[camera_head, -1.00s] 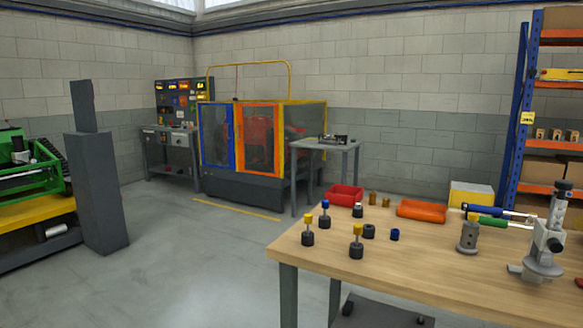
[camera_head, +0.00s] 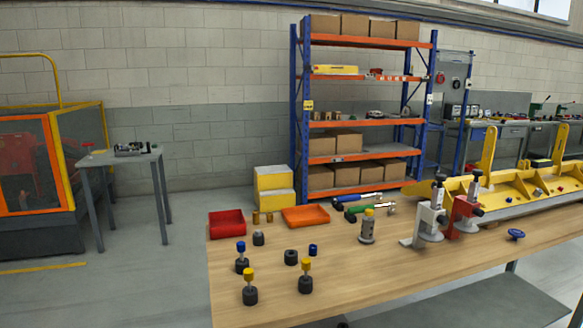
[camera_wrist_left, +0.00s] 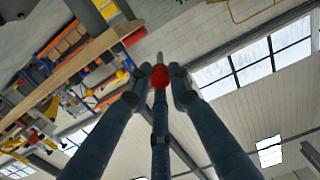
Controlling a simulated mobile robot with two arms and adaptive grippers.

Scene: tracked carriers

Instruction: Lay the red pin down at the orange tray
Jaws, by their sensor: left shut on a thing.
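The orange tray (camera_head: 306,216) lies on the wooden table (camera_head: 400,255), near its back edge, and looks empty in the head view. In the left wrist view, my left gripper (camera_wrist_left: 160,80) is shut on the red pin (camera_wrist_left: 159,75). Its round red head sits between the dark fingertips, and a grey shaft points away from them. The pin is held in the air, and the table appears tilted at the upper left of that view. Neither gripper shows in the head view, so my right gripper is out of sight.
Yellow-topped (camera_head: 249,286) and blue-topped pieces (camera_head: 242,257) stand at the table's left front.

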